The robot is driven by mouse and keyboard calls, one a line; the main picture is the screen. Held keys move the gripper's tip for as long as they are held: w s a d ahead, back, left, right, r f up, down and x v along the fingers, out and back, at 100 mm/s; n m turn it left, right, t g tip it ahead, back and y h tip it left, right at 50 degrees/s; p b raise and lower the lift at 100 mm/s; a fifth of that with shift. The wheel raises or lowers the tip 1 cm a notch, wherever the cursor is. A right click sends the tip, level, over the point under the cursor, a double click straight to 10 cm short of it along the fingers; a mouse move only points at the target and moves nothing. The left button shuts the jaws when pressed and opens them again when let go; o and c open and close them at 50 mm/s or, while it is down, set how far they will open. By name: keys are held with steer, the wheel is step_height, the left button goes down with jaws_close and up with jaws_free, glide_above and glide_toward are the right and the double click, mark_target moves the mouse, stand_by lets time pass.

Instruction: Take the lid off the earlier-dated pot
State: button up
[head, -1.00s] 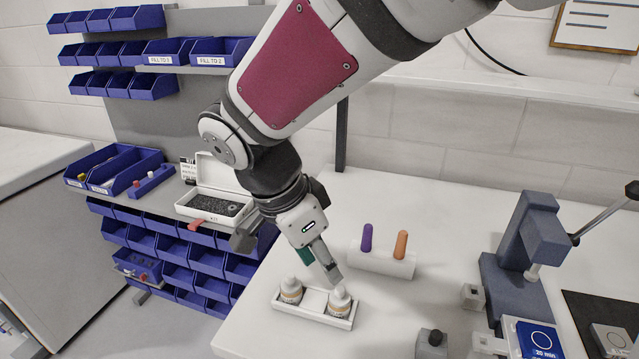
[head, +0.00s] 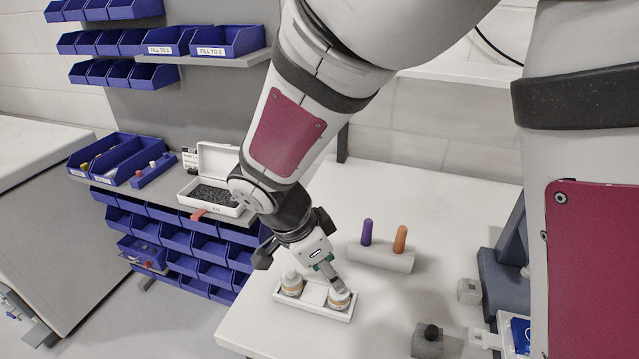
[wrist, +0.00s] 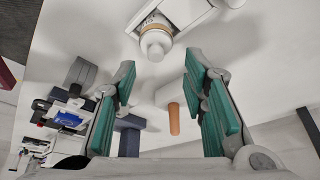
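Two small pots with white lids and tan labels stand in a white tray (head: 312,308) near the table's front edge: the left pot (head: 291,284) and the right pot (head: 339,301). Their dates are too small to read in the head view. My gripper (head: 336,283) is at the right pot's lid, partly covering it. In the wrist view my gripper (wrist: 160,74) is open with teal pads, nothing between them. A white-lidded pot (wrist: 155,42) lies just beyond the fingertips; its label text is not readable.
A white holder (head: 380,256) with a purple peg (head: 367,232) and an orange peg (head: 400,239) stands behind the tray. Grey blocks and a dark press (head: 503,270) stand to the right. An open white case (head: 215,195) and blue bins are at the left.

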steer(key=x, duration=0.5)
steer(key=shift+s+d, duration=0.2)
steer(key=shift+s, duration=0.05)
steer(key=shift+c, duration=0.6)
steer(key=c, duration=0.7)
steer(key=shift+c, duration=0.2)
